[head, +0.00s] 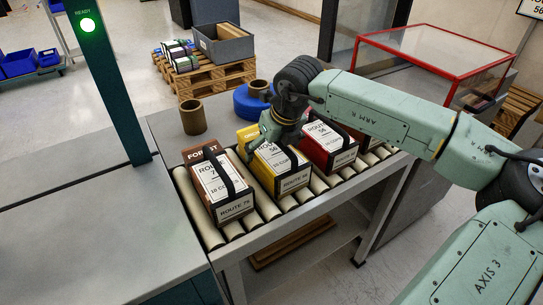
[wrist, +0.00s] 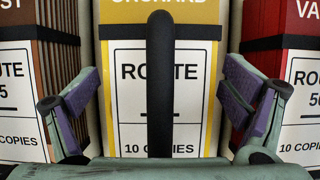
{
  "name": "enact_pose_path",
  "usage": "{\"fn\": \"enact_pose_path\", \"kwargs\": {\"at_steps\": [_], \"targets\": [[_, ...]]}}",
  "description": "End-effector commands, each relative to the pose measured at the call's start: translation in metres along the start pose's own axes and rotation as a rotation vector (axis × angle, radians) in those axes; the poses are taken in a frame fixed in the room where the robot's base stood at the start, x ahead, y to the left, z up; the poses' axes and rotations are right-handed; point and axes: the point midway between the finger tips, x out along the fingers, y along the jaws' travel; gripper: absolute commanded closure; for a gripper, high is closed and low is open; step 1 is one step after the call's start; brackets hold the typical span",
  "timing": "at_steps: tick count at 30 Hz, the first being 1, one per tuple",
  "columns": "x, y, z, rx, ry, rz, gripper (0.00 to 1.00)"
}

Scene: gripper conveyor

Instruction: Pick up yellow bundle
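The yellow bundle (head: 283,170) lies on the conveyor rollers between a brown and a red bundle. It has a white ROUTE label and a black strap. In the wrist view the yellow bundle (wrist: 194,85) fills the middle, its strap running up the centre. My gripper (head: 268,134) is at the bundle's far end in the head view, partly hiding it. In the wrist view my gripper (wrist: 160,85) is open, with one purple-padded finger near each side edge of the yellow bundle. I cannot tell whether the pads touch it.
The brown bundle (head: 220,188) is close on the left and the red bundle (head: 329,145) close on the right, with narrow gaps. Bare rollers (head: 262,204) show in front. A brown cup (head: 192,117) and a blue round object (head: 250,101) stand behind the conveyor.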

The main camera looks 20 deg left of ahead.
Motion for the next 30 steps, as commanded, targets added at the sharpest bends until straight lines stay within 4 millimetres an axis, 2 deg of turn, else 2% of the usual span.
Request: {"fn": "enact_pose_path", "kwargs": {"at_steps": [2,30], "targets": [[-0.0002,-0.0001,0.0000,0.000,0.000,0.000,0.16],[-0.0004,-0.0001,0.0001,0.000,0.000,0.000,0.79]]}}
